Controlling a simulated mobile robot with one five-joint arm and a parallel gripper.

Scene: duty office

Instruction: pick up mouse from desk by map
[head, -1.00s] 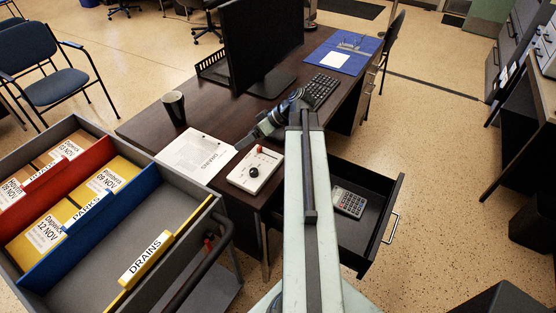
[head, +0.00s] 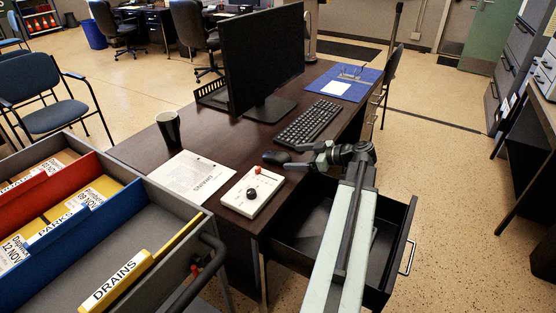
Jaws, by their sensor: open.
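A dark mouse (head: 274,157) lies on the brown desk, right of the printed sheet (head: 192,178) with a large word on it, perhaps the map, and behind the white control box. My gripper (head: 293,158) is open near the desk's front edge, pointing left, with its fingertips close to the mouse's right side. I cannot tell whether they touch it. No object shows held between the fingers.
A white control box (head: 252,192) with knobs stands in front of the mouse. A keyboard (head: 308,122), monitor (head: 262,55) and dark cup (head: 169,130) are on the desk. An open drawer (head: 401,248) lies below my arm; a file trolley (head: 190,244) stands left.

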